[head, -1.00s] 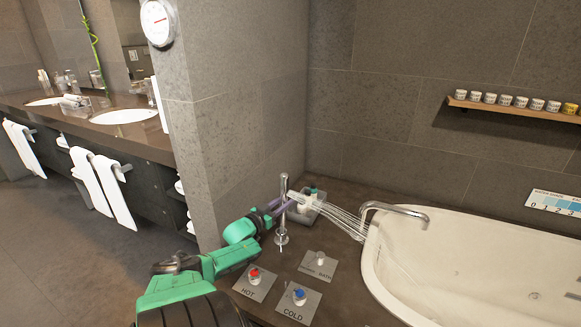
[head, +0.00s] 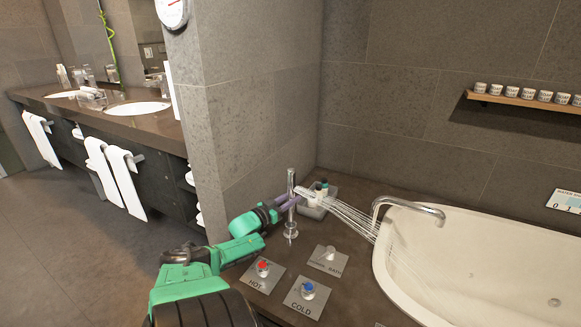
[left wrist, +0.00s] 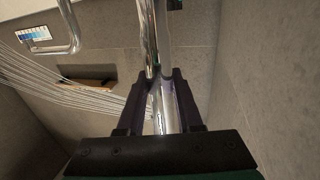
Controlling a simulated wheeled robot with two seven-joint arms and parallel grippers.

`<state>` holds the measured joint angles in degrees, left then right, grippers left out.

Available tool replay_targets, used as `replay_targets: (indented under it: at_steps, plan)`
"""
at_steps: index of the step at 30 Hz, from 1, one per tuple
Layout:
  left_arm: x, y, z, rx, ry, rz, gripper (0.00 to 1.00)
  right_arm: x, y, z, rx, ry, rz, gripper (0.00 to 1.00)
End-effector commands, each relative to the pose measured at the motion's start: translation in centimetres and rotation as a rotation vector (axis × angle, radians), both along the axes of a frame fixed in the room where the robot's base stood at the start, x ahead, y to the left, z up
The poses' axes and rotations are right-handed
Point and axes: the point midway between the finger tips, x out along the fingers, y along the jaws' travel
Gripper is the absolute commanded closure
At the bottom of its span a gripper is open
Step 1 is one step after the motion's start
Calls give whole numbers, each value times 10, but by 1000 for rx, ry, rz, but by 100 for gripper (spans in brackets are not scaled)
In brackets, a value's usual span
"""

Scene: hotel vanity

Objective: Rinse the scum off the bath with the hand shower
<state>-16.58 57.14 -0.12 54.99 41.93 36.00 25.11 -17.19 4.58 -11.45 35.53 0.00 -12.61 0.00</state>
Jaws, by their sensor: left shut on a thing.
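The hand shower (head: 305,192) is beside an upright chrome post (head: 291,182) on the bath surround, and water jets fan out from it to the right. The jets run towards the left end of the white bath (head: 480,262); where they land is partly unclear. Faint brownish specks, maybe scum, show on the bath's inner wall. My left gripper (head: 284,202) is at the post, shut on the hand shower. In the left wrist view its fingers (left wrist: 160,98) close around a chrome handle, and jets spread to the left. My right gripper is out of view.
A chrome spout (head: 410,207) arches over the bath's left rim. The hot knob (head: 263,268), cold knob (head: 307,290) and a bath knob (head: 329,254) stand in front of the post. A bottle tray (head: 318,208) sits behind it. A wall corner (head: 205,150) is close on the left.

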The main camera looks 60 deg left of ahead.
Motion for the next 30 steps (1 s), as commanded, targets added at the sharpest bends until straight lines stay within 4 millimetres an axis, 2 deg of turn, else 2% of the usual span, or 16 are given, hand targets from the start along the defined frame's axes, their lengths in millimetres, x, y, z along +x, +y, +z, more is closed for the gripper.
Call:
replay_targets:
  at_steps: [18,22,30]
  plan:
    - [0,0,-33,0,-3,0,100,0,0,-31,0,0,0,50]
    - [0,0,-35,1,-2,-1,100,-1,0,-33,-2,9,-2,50]
    - [0,0,-41,1,-2,-1,100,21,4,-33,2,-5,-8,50]
